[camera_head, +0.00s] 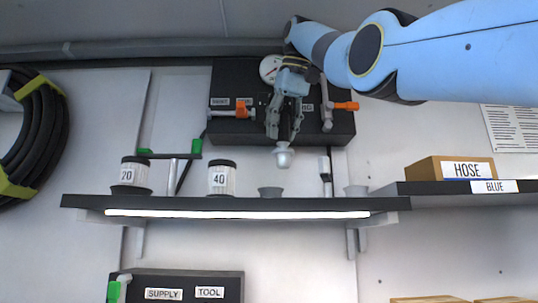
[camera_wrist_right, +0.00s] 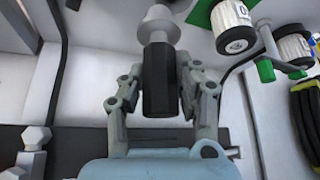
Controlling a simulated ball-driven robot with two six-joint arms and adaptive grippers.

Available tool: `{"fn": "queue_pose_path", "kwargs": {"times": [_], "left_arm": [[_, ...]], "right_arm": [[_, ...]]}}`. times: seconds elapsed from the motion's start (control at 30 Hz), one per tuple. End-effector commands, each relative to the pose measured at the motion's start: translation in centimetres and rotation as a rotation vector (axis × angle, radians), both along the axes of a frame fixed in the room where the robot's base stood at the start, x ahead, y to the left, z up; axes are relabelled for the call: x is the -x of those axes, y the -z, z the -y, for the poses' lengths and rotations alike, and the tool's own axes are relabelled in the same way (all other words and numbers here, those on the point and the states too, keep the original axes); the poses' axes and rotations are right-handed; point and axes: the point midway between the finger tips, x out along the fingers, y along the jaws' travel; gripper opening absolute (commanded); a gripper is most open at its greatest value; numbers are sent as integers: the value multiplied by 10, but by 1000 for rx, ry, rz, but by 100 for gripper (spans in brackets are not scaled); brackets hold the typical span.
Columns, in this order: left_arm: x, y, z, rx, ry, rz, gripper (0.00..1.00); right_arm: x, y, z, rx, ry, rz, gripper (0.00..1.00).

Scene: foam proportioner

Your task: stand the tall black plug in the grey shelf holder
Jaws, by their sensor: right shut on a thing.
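The tall black plug (camera_wrist_right: 160,82) has a dark faceted body and a pale grey flared end. My right gripper (camera_head: 285,126) is shut on its body; the grip also shows in the right wrist view (camera_wrist_right: 160,90). In the head view the plug's pale end (camera_head: 283,156) points down, above the shelf and apart from it. A small grey shelf holder (camera_head: 270,192) stands empty-looking on the shelf, below and slightly left of the plug. A second grey cup (camera_head: 356,191) stands near the shelf's right end. I cannot tell which is the task's holder. My left gripper is not in view.
The dark shelf (camera_head: 320,203) also bears white jars marked 20 (camera_head: 134,174) and 40 (camera_head: 222,179), left of the plug. A black panel (camera_head: 335,122) with orange-handled valves lies behind the gripper. A HOSE box (camera_head: 450,168) sits on a shelf at right.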

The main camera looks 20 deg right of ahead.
Motion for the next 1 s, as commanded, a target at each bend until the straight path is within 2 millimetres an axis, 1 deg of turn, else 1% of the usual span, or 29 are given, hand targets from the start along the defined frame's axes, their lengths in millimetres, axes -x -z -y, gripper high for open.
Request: {"fn": "queue_pose_path", "kwargs": {"times": [0.03,0.1,0.23,0.33,0.4,0.53,0.73,0.87,1.0], "left_arm": [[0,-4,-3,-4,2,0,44],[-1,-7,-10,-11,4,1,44],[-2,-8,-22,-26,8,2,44],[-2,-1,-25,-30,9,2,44],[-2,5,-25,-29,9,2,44],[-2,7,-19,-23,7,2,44],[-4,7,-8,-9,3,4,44],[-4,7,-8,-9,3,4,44],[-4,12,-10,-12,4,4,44]], "right_arm": [[-4,4,-9,1,-2,-1,0],[-10,9,-17,0,-1,0,0],[-14,16,-23,0,0,2,0],[-15,29,-23,-1,1,2,0],[-15,42,-23,-1,1,2,0],[-15,54,-23,0,0,2,0],[-14,56,-23,0,0,2,0],[-14,56,-23,-1,1,2,0],[-14,61,-23,-1,1,1,0]]}}
